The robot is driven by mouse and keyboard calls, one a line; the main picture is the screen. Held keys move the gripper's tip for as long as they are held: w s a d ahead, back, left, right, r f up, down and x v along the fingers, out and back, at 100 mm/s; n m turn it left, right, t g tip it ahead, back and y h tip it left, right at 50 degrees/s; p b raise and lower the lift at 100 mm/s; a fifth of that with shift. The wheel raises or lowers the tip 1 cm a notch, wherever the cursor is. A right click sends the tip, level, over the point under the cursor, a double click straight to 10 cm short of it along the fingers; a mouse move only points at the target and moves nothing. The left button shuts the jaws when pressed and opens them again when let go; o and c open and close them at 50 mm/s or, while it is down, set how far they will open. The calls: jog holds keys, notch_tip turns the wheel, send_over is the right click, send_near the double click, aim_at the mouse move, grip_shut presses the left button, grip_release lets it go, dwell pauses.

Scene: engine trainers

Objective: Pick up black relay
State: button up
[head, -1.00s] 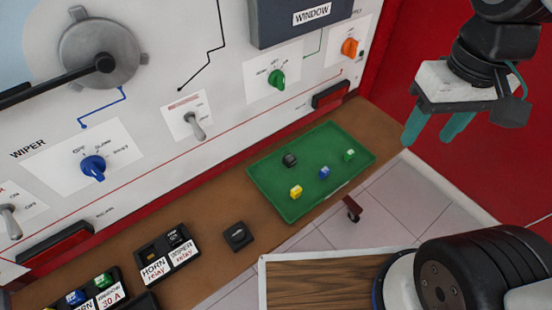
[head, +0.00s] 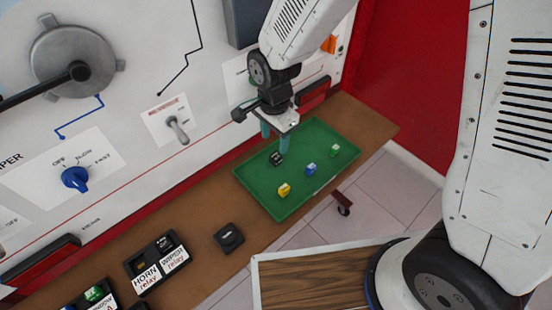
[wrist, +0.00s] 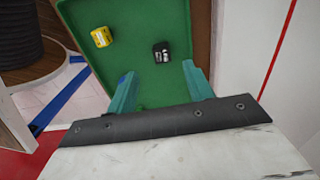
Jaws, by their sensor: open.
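The black relay (head: 276,159) lies in the green tray (head: 297,199), near the tray's back edge by the panel. In the wrist view the black relay (wrist: 161,52) shows white marks on its top and lies beyond the fingertips, apart from them. My gripper (head: 276,148) has teal fingers and is above the tray at the black relay. In the wrist view my gripper (wrist: 158,76) is open, with nothing between its fingers.
A yellow relay (head: 284,190), a blue one (head: 310,169) and a green one (head: 334,151) lie in the same tray. The white panel (head: 110,135) rises right behind. A black square part (head: 229,238) sits on the brown shelf, left of the tray.

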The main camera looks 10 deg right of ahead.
aim_at(275, 156)
jog(key=f, duration=0.7)
jog(key=shift+w+d+f, duration=0.15)
jog(key=shift+w+f, duration=0.1)
jog(key=shift+f, duration=0.1)
jog(key=c, duration=1.1)
